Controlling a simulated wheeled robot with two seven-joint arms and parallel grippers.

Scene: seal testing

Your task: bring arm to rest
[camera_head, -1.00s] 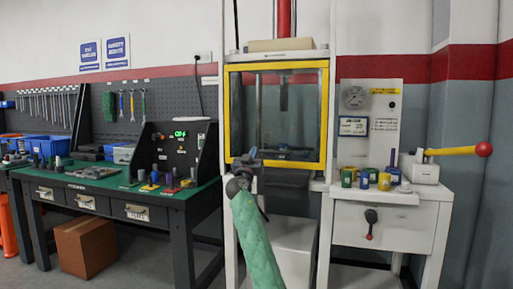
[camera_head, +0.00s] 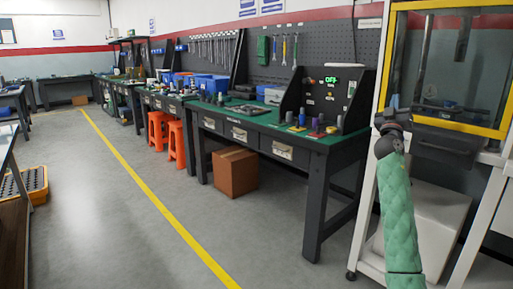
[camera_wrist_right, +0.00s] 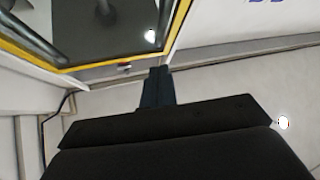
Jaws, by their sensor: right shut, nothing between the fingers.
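My right arm (camera_head: 402,215), in a green quilted sleeve, rises from the bottom right of the head view. Its right gripper (camera_head: 393,104) points up in front of the left side of the yellow-framed press (camera_head: 388,60). I cannot tell its distance from the frame. In the right wrist view the dark fingers (camera_wrist_right: 157,86) are together with nothing between them. The yellow frame edge (camera_wrist_right: 35,42) shows above and to the left of them there. My left gripper is in neither view.
A dark workbench with a green top (camera_head: 270,128) stands left of the press, with a cardboard box (camera_head: 235,172) below. Orange stools (camera_head: 176,143) stand farther back. The grey floor (camera_head: 130,220) left of the yellow line (camera_head: 150,190) is largely open.

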